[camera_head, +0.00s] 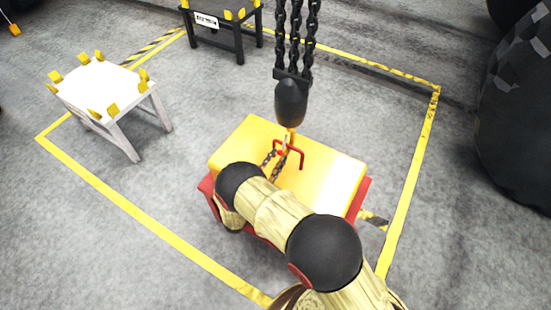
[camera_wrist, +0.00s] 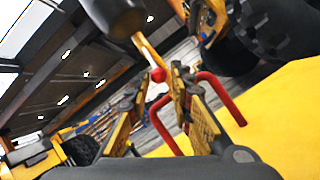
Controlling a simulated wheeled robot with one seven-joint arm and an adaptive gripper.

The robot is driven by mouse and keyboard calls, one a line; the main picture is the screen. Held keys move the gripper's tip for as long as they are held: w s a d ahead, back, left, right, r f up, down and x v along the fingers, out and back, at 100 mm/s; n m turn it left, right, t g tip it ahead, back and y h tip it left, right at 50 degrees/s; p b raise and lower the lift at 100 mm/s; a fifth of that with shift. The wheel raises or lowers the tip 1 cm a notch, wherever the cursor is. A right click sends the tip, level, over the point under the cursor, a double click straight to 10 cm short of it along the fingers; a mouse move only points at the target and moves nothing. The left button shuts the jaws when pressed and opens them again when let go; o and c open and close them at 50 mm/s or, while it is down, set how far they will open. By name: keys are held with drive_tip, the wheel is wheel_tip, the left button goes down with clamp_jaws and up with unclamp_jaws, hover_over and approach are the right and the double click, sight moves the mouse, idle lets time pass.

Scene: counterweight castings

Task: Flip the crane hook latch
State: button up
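The crane's black hook block (camera_head: 291,103) hangs on chains with a yellow hook (camera_head: 291,136) below it. In the wrist view the yellow hook (camera_wrist: 147,50) carries a small red ball (camera_wrist: 158,75), which looks like the latch's knob. My gripper (camera_wrist: 159,82) is open, with the red ball showing between or just beyond its fingertips; contact cannot be told. In the head view my gripper (camera_head: 279,153) is close beside the hook, partly behind my arm. The red lifting bar (camera_head: 300,152) stands on the yellow casting (camera_head: 335,172), next to the hook. The latch's position is unclear.
The yellow casting rests on a red stand (camera_head: 361,198). A white stand (camera_head: 95,88) with yellow corner pieces is at left, and a dark stand (camera_head: 222,30) at the back. Yellow floor tape (camera_head: 410,180) bounds the area. Large black tyres (camera_head: 515,110) stand at right. Hanging chains (camera_head: 297,40) rise above the casting.

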drive_tip(key=shift+o, duration=1.2)
drive_tip(key=v, duration=1.2)
drive_tip(key=shift+a, duration=0.1)
